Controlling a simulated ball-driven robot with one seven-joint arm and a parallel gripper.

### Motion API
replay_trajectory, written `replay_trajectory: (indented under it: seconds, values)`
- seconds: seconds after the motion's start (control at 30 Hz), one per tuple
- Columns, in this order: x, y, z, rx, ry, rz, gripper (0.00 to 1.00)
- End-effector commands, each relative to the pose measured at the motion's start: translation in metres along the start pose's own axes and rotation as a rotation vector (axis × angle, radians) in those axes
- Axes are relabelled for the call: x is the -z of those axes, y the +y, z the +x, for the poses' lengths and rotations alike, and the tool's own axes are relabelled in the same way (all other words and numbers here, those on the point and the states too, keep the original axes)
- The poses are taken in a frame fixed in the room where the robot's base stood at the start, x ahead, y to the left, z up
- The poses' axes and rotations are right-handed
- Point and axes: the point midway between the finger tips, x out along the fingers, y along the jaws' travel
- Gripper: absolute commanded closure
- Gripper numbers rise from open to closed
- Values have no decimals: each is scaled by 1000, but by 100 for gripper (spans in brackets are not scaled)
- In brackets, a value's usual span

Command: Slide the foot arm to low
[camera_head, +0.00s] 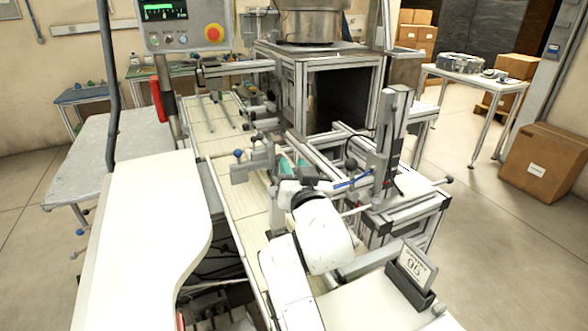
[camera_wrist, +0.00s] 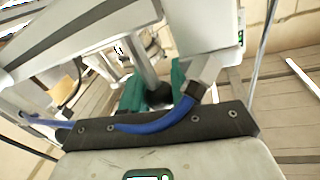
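The foot arm cannot be told apart with certainty among the grey brackets, rods and slides of the machine (camera_head: 345,140) in the head view. My white arm reaches into this machine, and my gripper (camera_head: 291,168) is low among its rods, with teal parts showing there. In the wrist view, teal parts (camera_wrist: 130,95) stand on either side of a dark round piece (camera_wrist: 158,97) below a metal rod (camera_wrist: 146,68). A black bolted plate with a blue hose (camera_wrist: 165,122) crosses in front and hides much. Whether my gripper touches or holds anything is hidden.
An upright grey slide column (camera_head: 390,135) stands right of my gripper. A black knob (camera_head: 351,164) and a blue-knobbed rod (camera_head: 238,154) are close by. A control panel (camera_head: 182,25) hangs at the back left. A white board (camera_head: 145,235) fills the left. A number sign (camera_head: 413,268) stands front right.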

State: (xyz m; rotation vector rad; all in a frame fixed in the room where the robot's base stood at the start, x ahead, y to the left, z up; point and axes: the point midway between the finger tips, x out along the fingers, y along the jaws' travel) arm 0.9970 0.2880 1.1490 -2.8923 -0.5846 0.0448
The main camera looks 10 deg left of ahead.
Motion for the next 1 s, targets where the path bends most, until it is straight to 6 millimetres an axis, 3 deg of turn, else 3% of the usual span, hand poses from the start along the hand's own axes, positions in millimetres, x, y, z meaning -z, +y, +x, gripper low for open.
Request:
replay_trajectory:
  seconds: [0.03, 0.27, 0.57, 0.77, 1.0]
  values:
    - [-10, 2, 0, -5, -19, 0, 67]
    - [-7, 2, 0, -4, -14, 0, 46]
    - [-4, 1, -3, -2, -10, 0, 46]
    - [-2, 0, -25, -2, -12, 0, 46]
    - [-3, 0, -70, -2, -13, -1, 46]
